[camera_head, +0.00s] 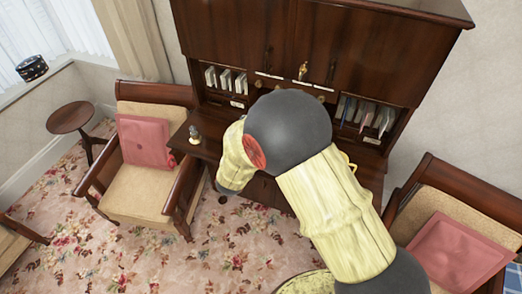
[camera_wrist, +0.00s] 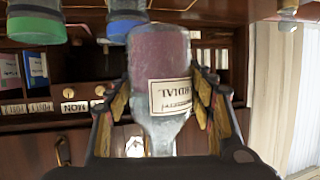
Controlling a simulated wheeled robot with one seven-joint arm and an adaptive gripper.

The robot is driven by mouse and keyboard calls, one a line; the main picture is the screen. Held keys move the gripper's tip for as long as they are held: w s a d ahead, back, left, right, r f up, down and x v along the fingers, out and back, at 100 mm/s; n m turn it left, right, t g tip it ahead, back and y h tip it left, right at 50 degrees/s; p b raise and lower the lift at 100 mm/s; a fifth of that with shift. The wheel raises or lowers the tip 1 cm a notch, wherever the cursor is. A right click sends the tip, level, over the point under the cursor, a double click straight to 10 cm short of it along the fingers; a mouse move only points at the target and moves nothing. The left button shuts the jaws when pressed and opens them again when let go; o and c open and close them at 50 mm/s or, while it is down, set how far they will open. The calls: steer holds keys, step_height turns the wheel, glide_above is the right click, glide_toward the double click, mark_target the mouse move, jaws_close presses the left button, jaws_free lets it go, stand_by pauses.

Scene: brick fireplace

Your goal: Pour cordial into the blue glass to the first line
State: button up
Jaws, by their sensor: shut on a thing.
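My gripper (camera_wrist: 165,95) is shut on a glass bottle (camera_wrist: 160,55) with a pale label reading "CORDIAL". The wrist picture is upside down, so the bottle looks about upright, its neck towards the picture's bottom. Pinkish cordial shows in the bottle's body; the neck part is clear. A glass with a blue band (camera_wrist: 127,27) is partly behind the bottle, towards the top of the wrist view. A glass with a green band (camera_wrist: 38,30) is further left. Lines on the blue glass cannot be made out.
A dark wooden bureau (camera_head: 320,40) with books in its pigeonholes stands ahead. Armchairs with pink cushions stand left (camera_head: 145,140) and right (camera_head: 455,255). Flowered carpet (camera_head: 120,250) lies open at front left.

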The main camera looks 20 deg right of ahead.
steer(key=shift+r, duration=0.15)
steer(key=shift+r+p, duration=1.15)
steer(key=shift+r, duration=0.3)
steer(key=shift+f, duration=0.1)
